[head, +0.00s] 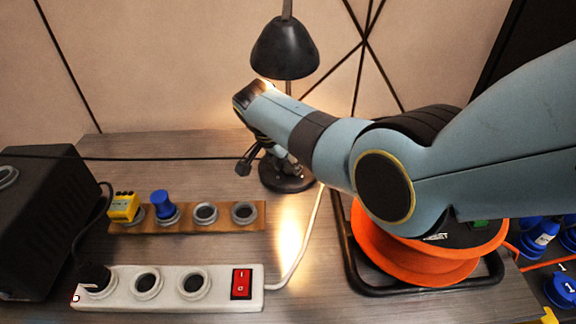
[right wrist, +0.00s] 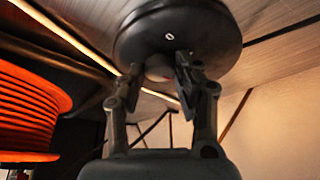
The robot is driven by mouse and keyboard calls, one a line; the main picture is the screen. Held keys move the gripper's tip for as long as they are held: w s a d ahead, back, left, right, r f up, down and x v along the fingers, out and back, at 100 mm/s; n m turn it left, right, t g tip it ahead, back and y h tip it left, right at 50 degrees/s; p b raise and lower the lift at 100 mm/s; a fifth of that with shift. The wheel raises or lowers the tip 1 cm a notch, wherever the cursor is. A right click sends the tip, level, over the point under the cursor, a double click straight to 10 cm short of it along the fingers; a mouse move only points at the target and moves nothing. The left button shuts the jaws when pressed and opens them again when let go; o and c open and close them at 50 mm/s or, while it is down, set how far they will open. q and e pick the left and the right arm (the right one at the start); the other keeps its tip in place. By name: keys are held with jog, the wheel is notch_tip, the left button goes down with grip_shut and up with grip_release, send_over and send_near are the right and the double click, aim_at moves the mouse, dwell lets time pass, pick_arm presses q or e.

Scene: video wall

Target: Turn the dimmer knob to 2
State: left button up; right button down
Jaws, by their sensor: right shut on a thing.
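The black desk lamp stands at the back of the table, its shade (head: 285,48) lit and its round base (head: 290,182) partly behind my right arm. My right gripper (head: 250,160) is beside the base's left edge in the head view. In the right wrist view, the dark lamp base (right wrist: 205,22) bears a white 0 mark (right wrist: 169,36). The small pale dimmer knob (right wrist: 158,71) sits at the base between the fingertips of my right gripper (right wrist: 157,82), which is shut on it. Its pointer and other marks cannot be made out. My left gripper is not in view.
A white power strip (head: 215,292) with a red switch (head: 241,283) and a wooden strip (head: 185,228) with yellow and blue plugs lie at left. A black box (head: 35,215) stands far left. An orange cable reel (head: 400,262) is under my right arm.

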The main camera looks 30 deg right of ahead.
dwell(0.5)
jog(key=c, duration=0.9)
grip_release()
jog(key=shift+c, duration=0.2)
